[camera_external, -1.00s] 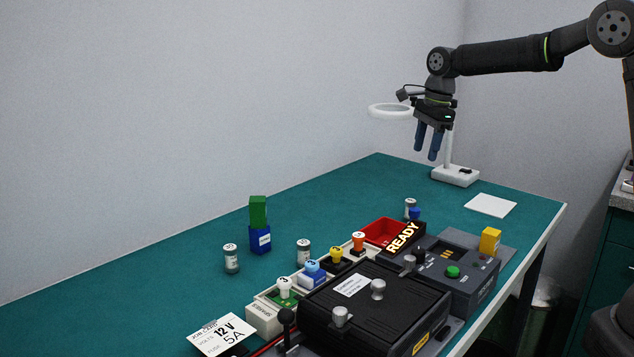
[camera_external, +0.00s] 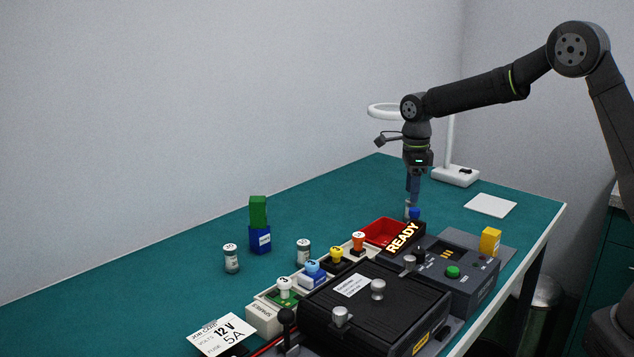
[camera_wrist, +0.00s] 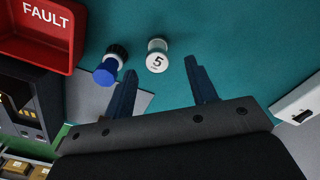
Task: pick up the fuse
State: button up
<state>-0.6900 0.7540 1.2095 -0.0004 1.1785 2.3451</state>
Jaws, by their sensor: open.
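A small fuse-like cylinder with a white top marked "5" (camera_wrist: 157,55) stands on the green table in the wrist view. In the external view its metal side (camera_external: 407,211) shows just under my gripper (camera_external: 412,200), partly hidden by the fingers. My gripper (camera_wrist: 161,65) is open and points down, its two blue fingertips on either side of the cylinder's line and slightly short of it in the wrist picture. Nothing is between the jaws that I can see held. Two similar cylinders stand farther left (camera_external: 231,258) and near the middle (camera_external: 303,252).
A blue-knobbed piece (camera_wrist: 108,70) stands close beside the cylinder, near the left finger. A red bin marked FAULT (camera_wrist: 40,32) and a dark device with a READY sign (camera_external: 403,238) are near. A white lamp base (camera_external: 455,176) stands behind; the table's left part is mostly clear.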

jog(key=shift+s+a+f, duration=0.1)
jog(key=shift+s+f, duration=0.05)
jog(key=shift+f, duration=3)
jog(key=c, duration=1.1)
